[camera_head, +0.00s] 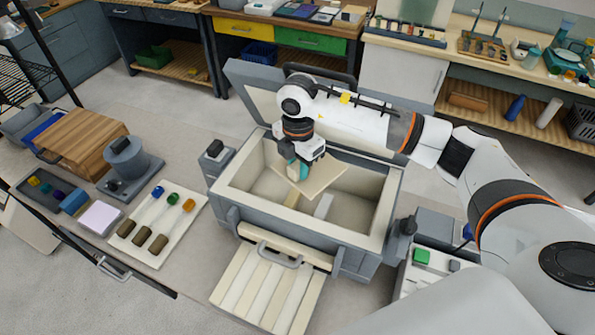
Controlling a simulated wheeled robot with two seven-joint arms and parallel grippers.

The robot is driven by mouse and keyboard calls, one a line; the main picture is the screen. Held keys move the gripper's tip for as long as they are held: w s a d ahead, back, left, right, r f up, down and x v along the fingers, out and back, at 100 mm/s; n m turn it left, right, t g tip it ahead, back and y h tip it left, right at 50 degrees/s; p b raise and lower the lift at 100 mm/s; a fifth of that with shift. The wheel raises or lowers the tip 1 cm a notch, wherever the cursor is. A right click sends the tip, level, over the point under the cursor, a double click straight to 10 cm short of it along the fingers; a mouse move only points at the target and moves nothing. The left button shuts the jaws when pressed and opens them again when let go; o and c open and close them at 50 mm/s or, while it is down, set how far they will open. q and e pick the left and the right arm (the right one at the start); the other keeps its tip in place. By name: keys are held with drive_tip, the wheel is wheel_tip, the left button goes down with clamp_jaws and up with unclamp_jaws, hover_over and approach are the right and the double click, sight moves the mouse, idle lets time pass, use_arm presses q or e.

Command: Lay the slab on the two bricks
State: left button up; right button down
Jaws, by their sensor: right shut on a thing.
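The slab (319,179), a flat pale beige plate, is in the open grey box (222,192) with thick cream walls. My right gripper (298,172) reaches down into the box and is shut on the slab near its left side. One pale brick (323,205) shows on the box floor below the slab's front edge. Another brick (292,198) shows partly to its left, below the gripper. The slab hides parts of both bricks, and I cannot tell whether it touches them. My left gripper is not in view.
The box's lid (247,82) stands open behind it. A slatted cream panel (262,289) lies in front. A white tray (165,240) with coloured-ended rods lies to the left, beside a grey round device (126,158). A panel with a green button (422,256) stands at the right.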

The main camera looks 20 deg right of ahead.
drive_tip(key=shift+w+d, duration=0.1)
drive_tip(key=shift+w, duration=0.2)
drive_tip(key=shift+w+d+f, duration=0.1)
drive_tip(key=shift+w+f, duration=0.1)
drive_tip(key=shift+f, duration=0.25)
drive_tip(key=shift+w+d+f, duration=0.1)
drive_tip(key=shift+w+f, duration=0.1)
drive_tip(key=shift+f, duration=0.2)
drive_tip(key=shift+s+a+f, duration=0.1)
drive_tip(key=shift+s+f, duration=0.15)
drive_tip(key=shift+f, duration=0.15)
drive_tip(key=shift+s+a+f+b, duration=0.1)
drive_tip(key=shift+s+f+b, duration=0.1)
drive_tip(key=shift+f+b, duration=0.5)
drive_tip(key=shift+w+f, duration=0.15)
drive_tip(key=shift+f, duration=0.7)
drive_tip(key=shift+w+f, duration=0.1)
drive_tip(key=shift+f, duration=0.75)
use_arm(q)
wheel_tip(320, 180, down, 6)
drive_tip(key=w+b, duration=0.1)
drive_tip(key=b, duration=0.3)
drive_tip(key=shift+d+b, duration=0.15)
drive_tip(key=shift+b, duration=0.2)
use_arm(e)
drive_tip(key=shift+f, duration=3.3)
